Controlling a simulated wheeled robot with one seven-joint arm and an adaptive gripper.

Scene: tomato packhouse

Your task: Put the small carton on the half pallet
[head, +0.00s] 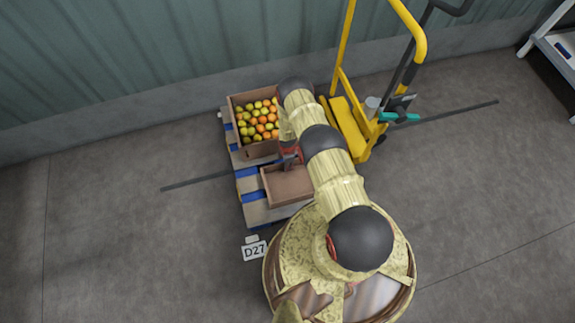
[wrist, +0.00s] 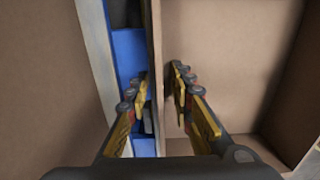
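The small carton (head: 287,186) is brown, open-topped and empty. In the head view it is over the near part of the half pallet (head: 255,212), which has grey boards and blue blocks, and appears to rest on it upright. In the wrist view the small carton (wrist: 225,60) fills the right side, with the pallet's blue parts (wrist: 128,55) to the left of its wall. My gripper (wrist: 160,85) has its fingers apart, one on each side of that wall, with a visible gap. In the head view my arm partly hides the gripper and the carton's right side.
A larger carton full of tomatoes (head: 243,102) stands on the far end of the pallet. A yellow pallet truck (head: 350,125) stands to the right of it. A D27 label (head: 254,251) is at the near end. A corrugated wall runs behind; the floor on the left is clear.

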